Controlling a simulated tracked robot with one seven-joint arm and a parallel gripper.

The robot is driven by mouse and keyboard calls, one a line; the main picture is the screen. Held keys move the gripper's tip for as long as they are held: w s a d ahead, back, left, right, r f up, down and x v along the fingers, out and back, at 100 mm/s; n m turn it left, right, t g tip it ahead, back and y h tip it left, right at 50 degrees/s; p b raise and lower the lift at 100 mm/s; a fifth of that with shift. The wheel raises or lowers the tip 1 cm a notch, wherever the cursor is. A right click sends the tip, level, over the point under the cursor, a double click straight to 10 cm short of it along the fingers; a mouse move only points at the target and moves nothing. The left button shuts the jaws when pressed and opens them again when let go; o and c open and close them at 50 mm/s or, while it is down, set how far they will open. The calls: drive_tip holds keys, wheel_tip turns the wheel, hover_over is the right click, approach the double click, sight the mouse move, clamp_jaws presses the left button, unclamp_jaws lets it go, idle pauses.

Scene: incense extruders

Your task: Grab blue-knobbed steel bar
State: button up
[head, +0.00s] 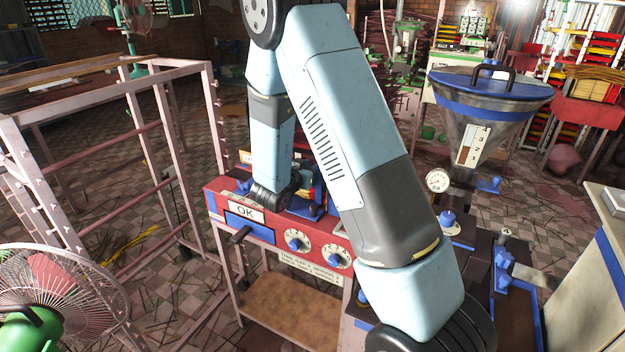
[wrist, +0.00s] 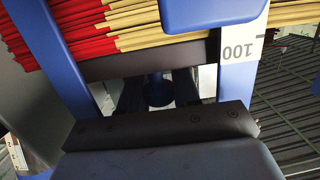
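A round blue knob (wrist: 158,90) shows in the middle of the wrist view, in a gap under a dark crossbar, with dark upright shapes at both sides. It may belong to the steel bar, but no bar can be made out there. In the head view my arm reaches down to the red machine (head: 300,235), its wrist just above the machine's back edge beside blue parts (head: 318,195). My gripper's fingers cannot be made out clearly in either view, and whether they touch the knob cannot be told. A dark plate and blue panel (wrist: 165,160) cover the lower wrist view.
Red and tan incense sticks (wrist: 110,25) lie across the top of the wrist view. The head view shows a pink metal rack (head: 140,180) and a fan (head: 55,300) at left, a large funnel (head: 490,105) at right, and a bench (head: 606,225) at the right edge.

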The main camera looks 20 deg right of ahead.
clamp_jaws()
drive_tip(key=shift+r, duration=0.15)
idle(0.4)
